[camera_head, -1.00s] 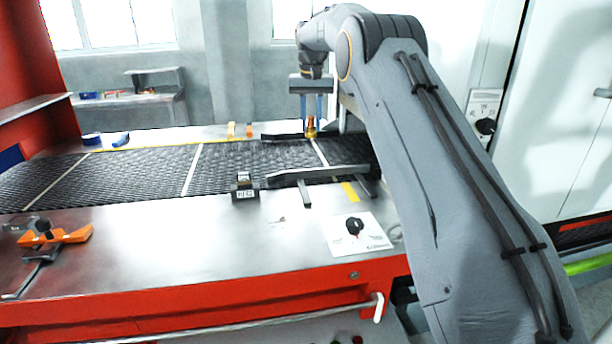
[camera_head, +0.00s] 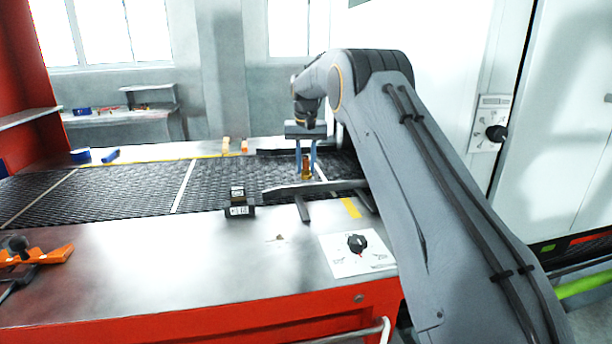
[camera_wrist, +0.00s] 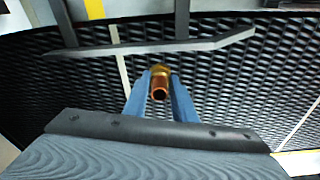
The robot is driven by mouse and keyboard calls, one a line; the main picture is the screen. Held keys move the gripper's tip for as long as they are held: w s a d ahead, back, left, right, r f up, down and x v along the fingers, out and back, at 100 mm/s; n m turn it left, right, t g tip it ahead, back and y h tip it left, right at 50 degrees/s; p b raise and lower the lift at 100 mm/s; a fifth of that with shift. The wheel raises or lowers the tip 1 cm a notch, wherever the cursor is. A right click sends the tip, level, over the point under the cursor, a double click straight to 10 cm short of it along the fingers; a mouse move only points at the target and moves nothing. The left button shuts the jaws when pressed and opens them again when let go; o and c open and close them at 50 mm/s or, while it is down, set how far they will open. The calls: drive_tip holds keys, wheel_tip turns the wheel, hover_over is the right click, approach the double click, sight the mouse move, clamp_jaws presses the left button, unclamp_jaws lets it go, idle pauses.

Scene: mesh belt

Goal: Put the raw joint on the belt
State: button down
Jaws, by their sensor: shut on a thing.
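The raw joint (camera_head: 306,168) is a small copper and brass-coloured piece. My gripper (camera_head: 306,173) is shut on it, with the blue fingers pointing down. In the wrist view the joint (camera_wrist: 159,85) sits between the two fingertips (camera_wrist: 160,80), its copper end towards the camera. The black mesh belt (camera_head: 120,195) runs left to right behind the steel table top, and its weave (camera_wrist: 230,85) lies behind the joint in the wrist view. The joint is over the belt, close to it; whether it touches the mesh I cannot tell.
A grey guide rail (camera_head: 316,187) slants across the belt just in front of the gripper. A small black box (camera_head: 238,203) stands at the belt's near edge. A dial panel (camera_head: 357,250) is on the table. The belt to the left is clear. White cabinets stand at right.

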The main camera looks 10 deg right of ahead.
sight(306, 170)
drive_tip(key=shift+f+p, duration=0.5)
drive_tip(key=shift+f, duration=1.4)
drive_tip(key=shift+f, duration=0.1)
drive_tip(key=c, duration=1.5)
unclamp_jaws()
drive_tip(key=shift+o, duration=0.2)
wheel_tip(306, 170, up, 12)
drive_tip(key=s+b, duration=0.1)
drive_tip(key=b, duration=0.2)
drive_tip(key=shift+s+a, duration=0.15)
drive_tip(key=shift+s, duration=0.05)
